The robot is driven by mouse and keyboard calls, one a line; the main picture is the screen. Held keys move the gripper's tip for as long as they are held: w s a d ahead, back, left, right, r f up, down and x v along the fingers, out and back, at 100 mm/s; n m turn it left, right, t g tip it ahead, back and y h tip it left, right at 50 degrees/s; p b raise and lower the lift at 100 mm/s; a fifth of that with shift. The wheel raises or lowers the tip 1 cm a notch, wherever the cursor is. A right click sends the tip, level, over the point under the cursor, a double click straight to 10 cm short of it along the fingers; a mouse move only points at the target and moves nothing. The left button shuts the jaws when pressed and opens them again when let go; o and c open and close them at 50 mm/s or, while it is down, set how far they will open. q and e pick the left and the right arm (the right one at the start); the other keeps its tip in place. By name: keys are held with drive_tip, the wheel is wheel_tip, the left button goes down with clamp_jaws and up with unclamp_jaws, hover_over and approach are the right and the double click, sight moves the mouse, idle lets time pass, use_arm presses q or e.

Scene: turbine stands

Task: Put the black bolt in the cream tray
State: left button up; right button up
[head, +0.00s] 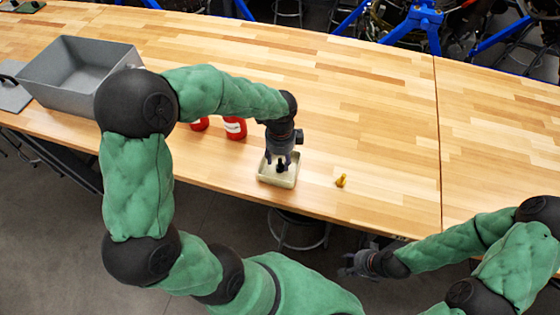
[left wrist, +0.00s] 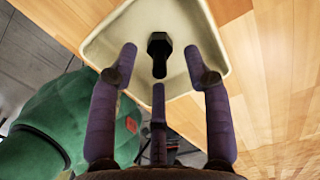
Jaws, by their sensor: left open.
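The cream tray (head: 279,182) sits near the front edge of the table and fills the upper part of the left wrist view (left wrist: 105,45). The black bolt (left wrist: 159,50) is inside the tray's outline, clear of the rims; it shows as a small dark shape in the head view (head: 281,166). I cannot tell whether it stands or lies tilted. My left gripper (head: 279,161) is open just above the tray, its purple fingers (left wrist: 160,75) spread around the bolt with gaps visible. My right gripper (head: 356,263) hangs off the table's front edge, too small to read its fingers.
A yellow bolt (head: 341,181) stands on the table right of the tray. Red containers (head: 235,128) are left of my left gripper, partly behind my arm. A large grey bin (head: 75,75) is at the far left. The table's middle and right are clear.

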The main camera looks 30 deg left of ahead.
sight(280, 159)
use_arm(q)
wheel_tip(280, 159, up, 8)
drive_tip(key=shift+r+p, duration=0.2)
drive_tip(key=shift+p, duration=0.6)
